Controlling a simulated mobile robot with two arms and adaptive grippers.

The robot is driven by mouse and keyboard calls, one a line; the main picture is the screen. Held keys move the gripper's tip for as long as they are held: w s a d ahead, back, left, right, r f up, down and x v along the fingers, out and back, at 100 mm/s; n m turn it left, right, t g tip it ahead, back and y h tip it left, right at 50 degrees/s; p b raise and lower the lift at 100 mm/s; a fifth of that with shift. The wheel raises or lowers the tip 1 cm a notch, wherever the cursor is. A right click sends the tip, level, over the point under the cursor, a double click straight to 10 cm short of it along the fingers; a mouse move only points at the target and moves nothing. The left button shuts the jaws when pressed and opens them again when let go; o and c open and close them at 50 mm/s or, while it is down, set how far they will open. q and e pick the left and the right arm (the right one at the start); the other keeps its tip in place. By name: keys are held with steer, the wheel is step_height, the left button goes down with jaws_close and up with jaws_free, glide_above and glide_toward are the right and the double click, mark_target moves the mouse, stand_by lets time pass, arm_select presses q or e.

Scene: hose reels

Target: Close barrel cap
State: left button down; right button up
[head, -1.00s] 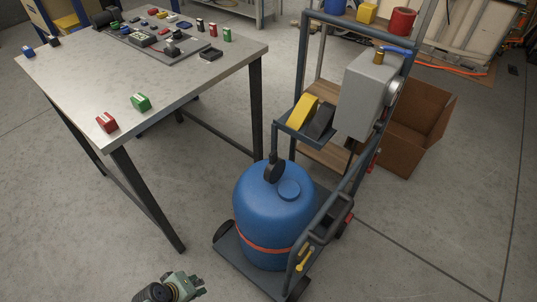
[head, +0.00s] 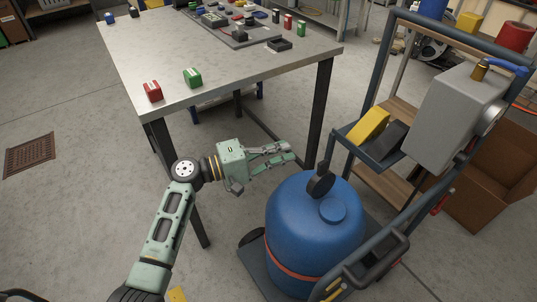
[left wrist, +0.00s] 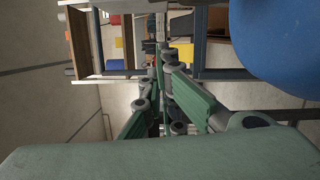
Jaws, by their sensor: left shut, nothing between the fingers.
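A blue barrel (head: 310,235) with a red band stands on the base of a dark hand cart. Its round black cap (head: 321,183) stands upright, tilted open on its hinge at the barrel's top. A raised blue disc (head: 333,212) sits to its right on the barrel top. My left gripper (head: 290,152) is shut and empty, to the left of and behind the cap, apart from it. In the left wrist view the shut green fingers (left wrist: 165,85) point away, with the blue barrel (left wrist: 285,45) at the upper right. My right gripper is not in view.
A metal table (head: 220,60) with red and green blocks stands behind my left arm. The cart frame (head: 375,95) rises to the right of the barrel, carrying a grey box (head: 455,115) and a yellow block (head: 368,126). Open floor lies at the left.

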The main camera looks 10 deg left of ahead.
mark_target(322, 179)
arm_select(q)
steer(key=shift+s+d+r+p, duration=0.1)
steer(key=shift+s+d+p, duration=0.15)
steer(key=shift+d, duration=1.25)
steer(key=shift+s+d+r+p, duration=0.1)
steer(key=shift+s+d+p, duration=0.1)
steer(key=shift+d, duration=1.25)
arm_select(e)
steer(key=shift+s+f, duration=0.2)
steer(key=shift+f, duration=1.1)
